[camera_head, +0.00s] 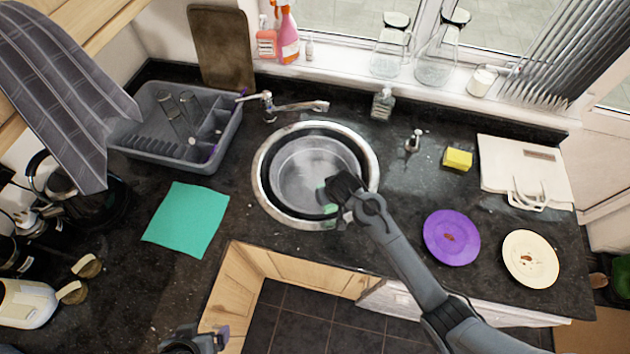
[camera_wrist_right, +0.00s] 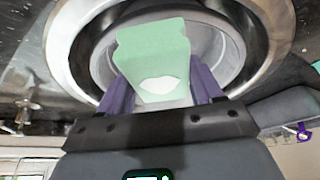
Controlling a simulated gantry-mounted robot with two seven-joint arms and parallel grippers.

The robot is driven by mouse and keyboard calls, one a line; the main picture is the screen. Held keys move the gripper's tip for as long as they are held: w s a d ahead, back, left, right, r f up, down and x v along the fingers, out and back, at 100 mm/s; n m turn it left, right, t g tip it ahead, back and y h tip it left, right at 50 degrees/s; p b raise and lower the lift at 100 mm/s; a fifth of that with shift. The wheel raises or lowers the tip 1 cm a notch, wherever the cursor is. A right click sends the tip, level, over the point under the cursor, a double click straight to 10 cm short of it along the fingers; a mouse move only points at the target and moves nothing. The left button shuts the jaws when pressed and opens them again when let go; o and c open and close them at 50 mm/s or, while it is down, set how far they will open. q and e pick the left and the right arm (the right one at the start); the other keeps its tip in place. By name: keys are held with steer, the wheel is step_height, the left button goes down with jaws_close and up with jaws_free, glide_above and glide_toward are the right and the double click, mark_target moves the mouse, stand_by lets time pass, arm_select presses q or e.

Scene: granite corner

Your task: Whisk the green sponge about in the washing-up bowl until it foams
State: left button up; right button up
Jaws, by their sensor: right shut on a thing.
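The green sponge (camera_wrist_right: 152,45) is held between the purple fingers of my right gripper (camera_wrist_right: 162,92) in the right wrist view. A white patch shows on its near face; I cannot tell whether it is foam. In the head view only a sliver of sponge (camera_head: 321,195) shows beside my right gripper (camera_head: 332,196), which hides the rest. They are over the near right part of the grey washing-up bowl (camera_head: 296,168), set in the round sink. I cannot tell whether the sponge touches the bowl. My left gripper (camera_head: 206,340) is at the bottom edge, partly cut off.
The steel sink rim (camera_head: 262,147) surrounds the bowl, with a tap (camera_head: 297,106) behind. A grey dish rack (camera_head: 150,140) and teal cloth (camera_head: 186,219) are left. A yellow sponge (camera_head: 458,158), purple plate (camera_head: 452,238) and cream plate (camera_head: 531,258) are right.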

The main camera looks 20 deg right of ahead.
steer(key=shift+w+a, duration=0.1)
steer(key=shift+a, duration=0.15)
steer(key=shift+s+d, duration=0.9)
steer(key=shift+d, duration=2.4)
steer(key=shift+w+a, duration=0.3)
steer(key=shift+a, duration=0.8)
steer(key=shift+w+a, duration=0.3)
steer(key=shift+a, duration=0.8)
steer(key=shift+w+a, duration=0.3)
steer(key=shift+a, duration=0.8)
steer(key=shift+s+d, duration=0.9)
steer(key=shift+d, duration=2.4)
steer(key=shift+w+a+p, duration=0.1)
steer(key=shift+w+a, duration=0.2)
steer(key=shift+a, duration=0.8)
steer(key=shift+w+a+p, duration=0.1)
steer(key=shift+w+a, duration=0.2)
steer(key=shift+a, duration=0.85)
steer(key=shift+w+a+p, duration=0.1)
steer(key=shift+w+a, duration=0.2)
steer(key=shift+a, duration=0.8)
steer(key=shift+f, duration=0.1)
steer(key=shift+f+b, duration=0.5)
steer(key=shift+f, duration=0.55)
steer(key=shift+r, duration=0.1)
